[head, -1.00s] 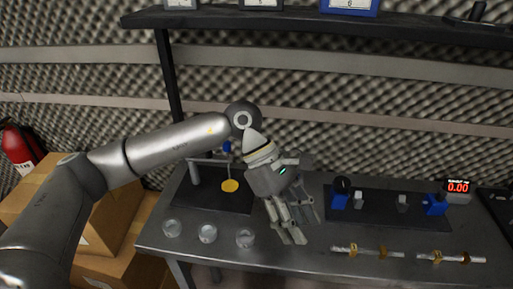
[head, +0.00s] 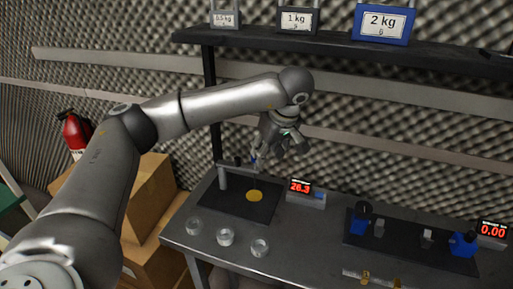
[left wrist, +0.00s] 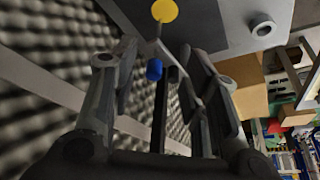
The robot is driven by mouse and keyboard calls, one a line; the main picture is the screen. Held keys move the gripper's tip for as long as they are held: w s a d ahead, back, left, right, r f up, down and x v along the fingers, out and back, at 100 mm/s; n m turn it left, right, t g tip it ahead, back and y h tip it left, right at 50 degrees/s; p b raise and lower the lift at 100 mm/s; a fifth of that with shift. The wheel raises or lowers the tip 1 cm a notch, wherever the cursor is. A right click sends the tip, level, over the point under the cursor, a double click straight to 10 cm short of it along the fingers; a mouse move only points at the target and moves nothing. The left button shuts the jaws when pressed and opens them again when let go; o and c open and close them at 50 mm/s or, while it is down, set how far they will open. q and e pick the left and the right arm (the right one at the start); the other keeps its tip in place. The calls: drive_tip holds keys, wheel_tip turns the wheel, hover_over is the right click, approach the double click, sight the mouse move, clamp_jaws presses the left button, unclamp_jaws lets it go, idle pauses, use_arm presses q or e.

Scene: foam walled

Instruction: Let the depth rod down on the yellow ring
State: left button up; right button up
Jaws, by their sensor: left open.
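The yellow ring (head: 255,196) looks like a flat yellow disc on a dark base plate (head: 230,211), below the arm of a small grey stand (head: 223,178). The depth rod has a blue knob (head: 253,158), which hangs above the disc. The knob (left wrist: 154,69) and the yellow ring (left wrist: 165,11) also show in the left wrist view. My left gripper (head: 280,154) is open and empty, just right of the knob in the head view. In the wrist view the knob appears between the spread fingers (left wrist: 161,58), apart from both. My right gripper is not in view.
A red display (head: 300,187) beside the plate reads 26.3. A second dark plate (head: 400,243) with blue holders and a 0.00 display (head: 492,230) is at right. A shelf (head: 330,45) with labelled weights hangs above.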

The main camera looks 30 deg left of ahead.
use_arm(q)
drive_tip(key=w+a+f, duration=0.1)
drive_tip(key=a, duration=0.1)
drive_tip(key=w+a+f+p, duration=0.1)
drive_tip(key=a, duration=0.1)
drive_tip(key=w+a+f+p, duration=0.1)
drive_tip(key=a+f, duration=0.1)
drive_tip(key=shift+f, duration=0.3)
drive_tip(key=c, duration=0.8)
